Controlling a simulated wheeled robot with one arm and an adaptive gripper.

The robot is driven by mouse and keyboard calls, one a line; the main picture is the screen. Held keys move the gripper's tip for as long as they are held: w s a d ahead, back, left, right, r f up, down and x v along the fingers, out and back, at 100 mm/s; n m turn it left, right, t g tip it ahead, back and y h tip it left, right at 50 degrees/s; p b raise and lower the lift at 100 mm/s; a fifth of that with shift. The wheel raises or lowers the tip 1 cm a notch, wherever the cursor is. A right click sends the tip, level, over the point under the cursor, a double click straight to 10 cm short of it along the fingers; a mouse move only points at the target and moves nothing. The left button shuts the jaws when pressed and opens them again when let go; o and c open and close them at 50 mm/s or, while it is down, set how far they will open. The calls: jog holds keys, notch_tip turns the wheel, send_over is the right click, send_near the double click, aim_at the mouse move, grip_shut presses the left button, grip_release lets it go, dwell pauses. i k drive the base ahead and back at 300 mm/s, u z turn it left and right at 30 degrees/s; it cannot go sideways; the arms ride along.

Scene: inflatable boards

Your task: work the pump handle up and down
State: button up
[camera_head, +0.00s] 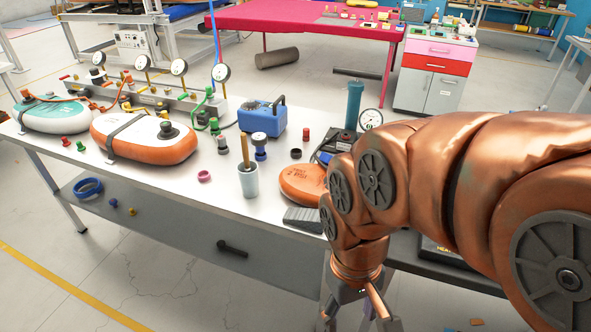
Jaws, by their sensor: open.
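A teal upright cylinder (354,104) stands at the right of the table, behind my arm. It looks like part of a hand pump, but its lower part is hidden and I cannot make out a handle for certain. A round gauge (371,118) shows beside it. A blue box-shaped unit (262,116) with a carrying handle stands further left. My gripper (356,312) is open at the bottom of the picture, in front of the table's front edge and apart from the cylinder. Its fingertips are partly cut off.
The white table (215,195) holds an orange-and-white board (140,138), a teal-and-white board (55,115), a cup with a stick (247,180), an orange rounded piece (302,184) and a grey wedge (303,219). Gauges line the back. The front middle of the tabletop is fairly clear.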

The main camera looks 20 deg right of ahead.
aim_at(358, 74)
jog(key=u, duration=1.35)
jog(key=k, duration=1)
jog(key=z, duration=1.7)
jog(key=i, duration=0.5)
jog(key=u, duration=0.1)
